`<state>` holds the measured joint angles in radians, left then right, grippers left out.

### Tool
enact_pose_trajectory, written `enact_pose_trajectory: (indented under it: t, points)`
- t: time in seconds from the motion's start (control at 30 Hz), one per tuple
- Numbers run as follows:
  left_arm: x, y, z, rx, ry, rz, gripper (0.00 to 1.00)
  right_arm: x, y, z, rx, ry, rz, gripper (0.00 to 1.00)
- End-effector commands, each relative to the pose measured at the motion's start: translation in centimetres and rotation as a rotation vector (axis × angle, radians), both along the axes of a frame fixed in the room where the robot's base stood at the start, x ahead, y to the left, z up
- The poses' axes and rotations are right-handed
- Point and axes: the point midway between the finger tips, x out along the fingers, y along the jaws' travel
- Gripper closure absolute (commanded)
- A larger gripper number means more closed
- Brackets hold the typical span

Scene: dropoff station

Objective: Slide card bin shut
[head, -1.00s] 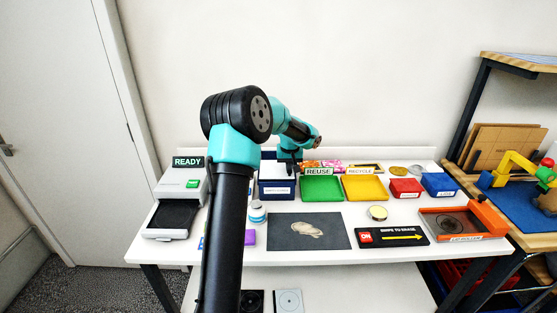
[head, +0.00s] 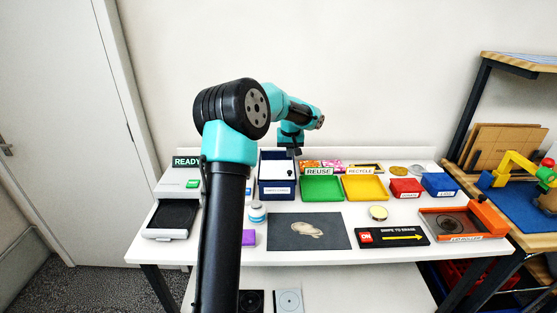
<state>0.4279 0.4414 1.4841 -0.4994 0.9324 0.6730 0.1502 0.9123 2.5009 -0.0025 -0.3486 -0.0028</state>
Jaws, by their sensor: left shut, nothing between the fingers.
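The card bin (head: 277,191) is a dark blue box with a pale label on its front, standing at the back of the white table. A white panel (head: 274,171) shows in its top, with a small dark knob near the right front. A dark strip shows behind the panel; I cannot tell how far the bin is open. My left gripper (head: 294,151) is shut and empty, above the bin's back right corner. Its fingertips are small and partly hidden, and I cannot tell whether they touch the bin. My right gripper is not in view.
Right of the bin stand a green REUSE tray (head: 321,189) and a yellow RECYCLE tray (head: 364,188). A grey mat (head: 335,238) lies in front. A READY machine (head: 175,209) stands left. My left arm hides part of the table.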

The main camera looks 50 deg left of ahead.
Motion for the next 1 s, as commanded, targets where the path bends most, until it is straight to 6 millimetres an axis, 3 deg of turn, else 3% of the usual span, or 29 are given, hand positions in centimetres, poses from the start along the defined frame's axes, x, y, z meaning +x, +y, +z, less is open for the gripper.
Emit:
enact_pose_trajectory:
  t: [0.23,0.47,0.73,1.0]
  points:
    - [0.0,0.0,0.1,0.0,0.0,0.0,1.0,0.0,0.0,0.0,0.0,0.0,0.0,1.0]
    - [-0.1,-0.1,1.0,-0.001,0.017,-0.053,0.78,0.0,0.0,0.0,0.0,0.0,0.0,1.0]
    - [-0.7,-0.9,6.0,-0.027,0.108,-0.362,0.52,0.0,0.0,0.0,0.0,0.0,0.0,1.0]
    - [-1.9,-2.3,11.0,-0.083,0.172,-0.712,0.52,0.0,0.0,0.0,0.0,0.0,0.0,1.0]
